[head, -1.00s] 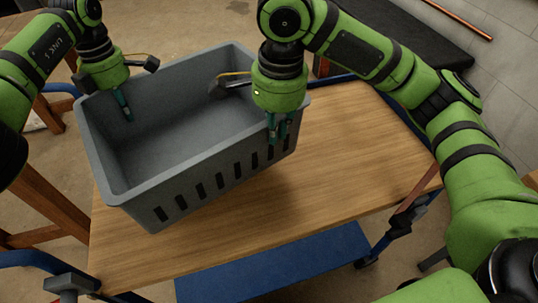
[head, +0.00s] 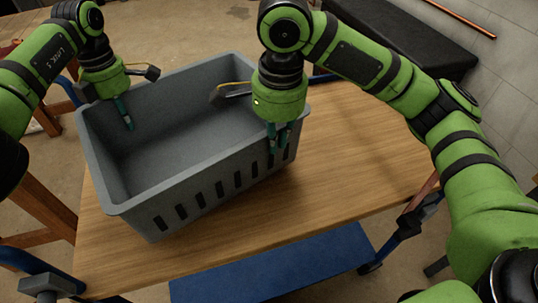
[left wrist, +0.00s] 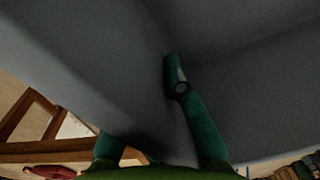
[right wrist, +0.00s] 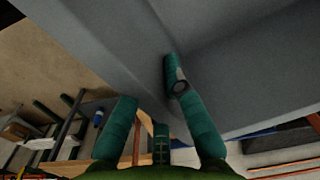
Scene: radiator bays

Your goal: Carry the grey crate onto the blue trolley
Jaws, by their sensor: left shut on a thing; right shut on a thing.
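The grey crate (head: 205,186) is open-topped, empty and upright, with dark slots in its near side. It is over the wooden top (head: 345,180) of the blue trolley; I cannot tell whether its base touches. My left gripper (head: 124,112) is shut on the rim at the far left, one finger showing inside. My right gripper (head: 278,141) is shut on the rim near the right end of the near side. The crate wall fills much of the left wrist view (left wrist: 90,70) and right wrist view (right wrist: 110,50). The crate's underside is hidden.
The trolley's blue lower shelf (head: 275,268) shows below its top. Bare wood lies right of the crate. A brown wooden frame (head: 35,205) stands at the left. A black low platform (head: 410,40) lies on the floor beyond the trolley.

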